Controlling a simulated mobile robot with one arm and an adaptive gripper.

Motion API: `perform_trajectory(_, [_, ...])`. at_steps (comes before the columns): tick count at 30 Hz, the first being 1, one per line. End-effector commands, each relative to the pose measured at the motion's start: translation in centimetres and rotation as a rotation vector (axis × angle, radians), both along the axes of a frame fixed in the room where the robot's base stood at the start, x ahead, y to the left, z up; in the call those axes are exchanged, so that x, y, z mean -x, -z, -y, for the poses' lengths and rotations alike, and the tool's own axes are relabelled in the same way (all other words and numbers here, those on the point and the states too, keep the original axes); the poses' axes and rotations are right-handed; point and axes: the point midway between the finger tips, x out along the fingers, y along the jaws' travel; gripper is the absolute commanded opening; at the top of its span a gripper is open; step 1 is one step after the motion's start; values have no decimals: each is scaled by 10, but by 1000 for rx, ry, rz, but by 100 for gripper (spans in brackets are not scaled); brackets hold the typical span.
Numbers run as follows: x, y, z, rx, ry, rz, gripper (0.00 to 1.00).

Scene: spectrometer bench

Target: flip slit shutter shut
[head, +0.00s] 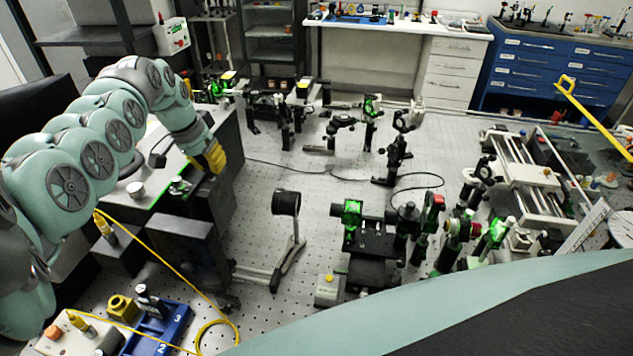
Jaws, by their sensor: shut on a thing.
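My arm reaches in from the left, and my gripper (212,160) points down at the right-hand end of a long grey and black instrument housing (222,184). The gripper is shut on a small part at this end, seemingly the slit shutter. The fingers largely hide it, so I cannot make out its shape or whether it stands open or shut. A small green-lit part (180,186) sits on the housing just left of the gripper.
A black round-headed mount (286,203) stands on the perforated bench right of the housing. Several optics stand further right, including a green-lit mount (352,214). A yellow cable (160,262) loops at lower left near a blue tray (160,328). Bare bench (330,185) lies between.

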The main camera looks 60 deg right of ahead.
Motion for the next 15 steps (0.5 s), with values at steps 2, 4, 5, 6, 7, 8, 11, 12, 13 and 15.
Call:
perform_trajectory(2, [0, 0, -1, -6, 0, 0, 0])
perform_trajectory(4, [0, 0, -1, -6, 1, -1, 15])
perform_trajectory(5, [0, 0, -1, -6, 1, -1, 18])
perform_trajectory(6, [0, 0, -1, -5, 0, -1, 22])
perform_trajectory(7, [0, 0, -1, -5, 0, -1, 25])
perform_trajectory(8, [0, 0, -1, -4, 1, -2, 28])
perform_trajectory(11, [0, 0, -1, -3, 1, -1, 38])
perform_trajectory(12, [0, 0, -1, -3, 1, -1, 42])
perform_trajectory(13, [1, 0, -1, -3, 1, -1, 42])
perform_trajectory(15, [1, 0, 0, -3, 1, -1, 42])
